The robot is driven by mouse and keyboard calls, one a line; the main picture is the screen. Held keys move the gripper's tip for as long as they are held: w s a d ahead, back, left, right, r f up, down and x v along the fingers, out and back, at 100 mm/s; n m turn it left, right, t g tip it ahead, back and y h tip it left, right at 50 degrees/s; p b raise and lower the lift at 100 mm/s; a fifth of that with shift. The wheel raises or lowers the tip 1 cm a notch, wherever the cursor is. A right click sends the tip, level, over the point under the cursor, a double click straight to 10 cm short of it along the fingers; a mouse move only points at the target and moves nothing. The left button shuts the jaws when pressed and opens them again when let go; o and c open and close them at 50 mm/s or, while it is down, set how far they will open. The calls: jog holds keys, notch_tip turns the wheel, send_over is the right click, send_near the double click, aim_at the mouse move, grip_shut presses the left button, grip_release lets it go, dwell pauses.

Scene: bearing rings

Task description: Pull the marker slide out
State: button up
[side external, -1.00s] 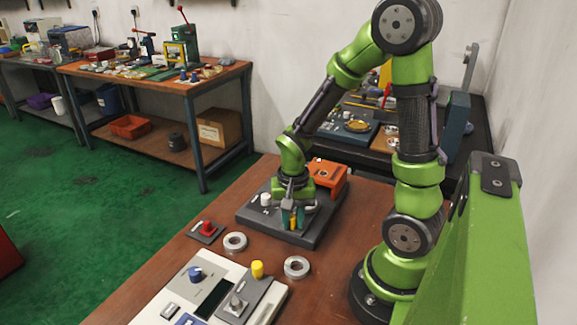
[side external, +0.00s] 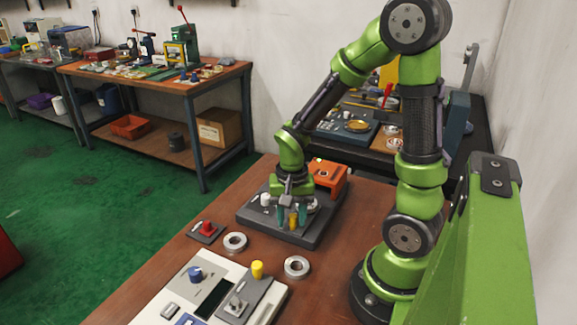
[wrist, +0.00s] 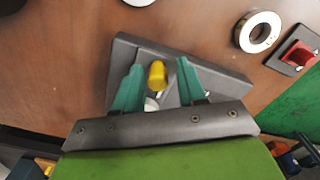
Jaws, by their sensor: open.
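A yellow knob (side external: 293,222) stands at the front edge of a dark grey base (side external: 325,228) on the brown bench. I take it for the marker slide's handle, though the slide itself is not clearly visible. My gripper (side external: 292,216) points down over the base, open, with one teal finger on each side of the knob. In the wrist view the yellow knob (wrist: 157,74) lies between the spread fingers of my gripper (wrist: 160,66), with gaps on both sides. The dark base (wrist: 225,80) is partly hidden there by my gripper.
A white knob (side external: 266,199) and an orange box (side external: 328,175) are on or beside the base. Two metal rings (side external: 235,242) (side external: 297,266), a red-knobbed block (side external: 207,229) and a white control panel (side external: 173,287) with another yellow knob (side external: 257,269) sit in front.

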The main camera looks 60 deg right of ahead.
jog(key=shift+r, duration=2.9)
jog(key=s+a+r+n+t+y, duration=0.2)
jog(key=a+r+n+t, duration=0.5)
jog(key=r, duration=0.6)
jog(key=shift+a+r+n, duration=0.15)
jog(key=shift+a+n, duration=0.35)
jog(key=shift+a, duration=0.6)
